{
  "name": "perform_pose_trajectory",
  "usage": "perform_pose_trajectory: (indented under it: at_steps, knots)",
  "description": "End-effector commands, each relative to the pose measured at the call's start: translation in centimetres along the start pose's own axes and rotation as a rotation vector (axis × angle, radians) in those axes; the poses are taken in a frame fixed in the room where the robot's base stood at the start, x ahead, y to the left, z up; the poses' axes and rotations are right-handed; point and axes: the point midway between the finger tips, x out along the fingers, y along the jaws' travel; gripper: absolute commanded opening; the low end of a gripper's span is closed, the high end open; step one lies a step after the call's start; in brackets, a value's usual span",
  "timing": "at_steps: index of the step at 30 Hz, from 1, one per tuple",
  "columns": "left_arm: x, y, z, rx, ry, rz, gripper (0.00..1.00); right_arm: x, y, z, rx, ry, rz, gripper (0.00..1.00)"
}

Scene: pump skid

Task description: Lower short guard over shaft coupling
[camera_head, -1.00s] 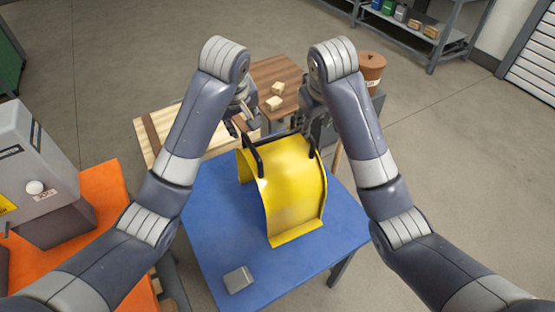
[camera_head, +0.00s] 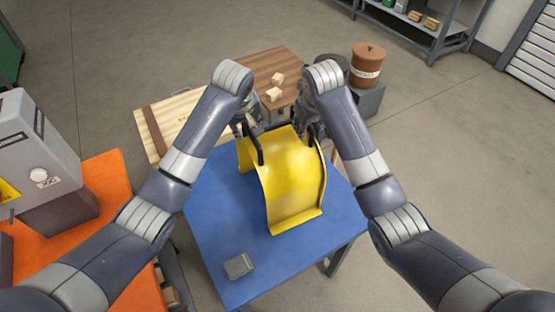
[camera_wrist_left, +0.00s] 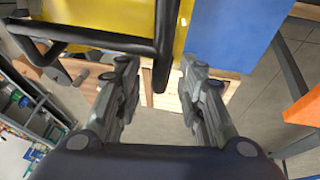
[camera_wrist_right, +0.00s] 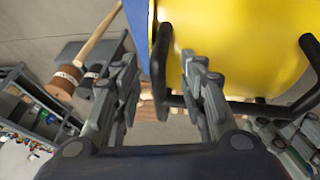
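The yellow curved guard (camera_head: 290,175) stands on the blue tabletop (camera_head: 212,225), with a black bar handle at each side of its top. My left gripper (camera_head: 244,128) is at the left handle (camera_head: 257,147). In the left wrist view, its fingers (camera_wrist_left: 158,68) are apart with the handle's black bar (camera_wrist_left: 163,50) between them. My right gripper (camera_head: 313,128) is at the right handle. In the right wrist view, its fingers (camera_wrist_right: 162,65) are apart on either side of that handle's bar (camera_wrist_right: 160,85). Neither is visibly closed on a bar. I cannot make out the shaft coupling.
A small grey block (camera_head: 238,266) lies near the table's front edge. An orange surface (camera_head: 100,235) with a grey box (camera_head: 40,150) is at left. Behind are a pale wooden board (camera_head: 165,120), a brown table (camera_head: 262,68) with wooden blocks, and a brown pot (camera_head: 368,62).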

Motion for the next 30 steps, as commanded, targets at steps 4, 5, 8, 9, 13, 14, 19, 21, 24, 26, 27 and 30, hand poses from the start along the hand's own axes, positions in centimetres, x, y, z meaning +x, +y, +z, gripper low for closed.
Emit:
perform_pose_trajectory:
  at_steps: [4,5,8,9,13,14,19,21,24,26,27,30]
  knots:
    - [0.96,-0.04,-0.02,0.000,0.000,-0.001,0.36,0.97,-0.02,0.02,-0.001,0.000,0.000,0.39]
    - [1.04,-0.04,-0.02,-0.001,0.000,-0.001,0.36,1.05,-0.02,0.02,-0.001,0.000,0.000,0.39]
    - [1.17,-0.05,-0.02,-0.001,0.000,0.000,0.36,1.16,-0.03,0.02,-0.001,0.000,0.000,0.39]
    - [1.17,-0.05,-0.02,0.000,0.000,0.000,0.36,1.17,-0.03,0.02,-0.001,0.000,0.000,0.39]
    - [1.15,-0.05,-0.02,0.000,0.000,0.000,0.36,1.16,-0.03,0.02,-0.001,0.000,0.000,0.39]
    - [1.15,-0.05,-0.02,0.000,0.000,0.000,0.34,1.15,-0.03,0.03,-0.001,0.000,0.000,0.37]
    - [1.14,-0.03,-0.01,0.000,0.000,0.000,0.00,1.14,-0.04,0.03,-0.001,0.000,0.000,0.00]
    - [1.13,-0.01,0.00,0.000,0.000,0.001,0.00,1.14,-0.04,0.03,-0.002,0.000,0.000,0.00]
    - [1.12,0.03,0.01,0.000,0.000,0.002,0.00,1.15,-0.05,0.04,-0.003,0.000,0.000,0.00]
    - [1.12,0.05,0.01,0.000,0.000,0.002,0.00,1.15,-0.06,0.04,-0.004,-0.001,0.000,0.00]
    - [1.12,0.06,0.02,0.000,0.000,0.003,0.00,1.16,-0.07,0.05,-0.005,-0.001,0.000,0.00]
    - [1.11,0.10,0.03,0.001,0.000,0.004,0.00,1.17,-0.08,0.06,-0.007,-0.001,0.000,0.00]
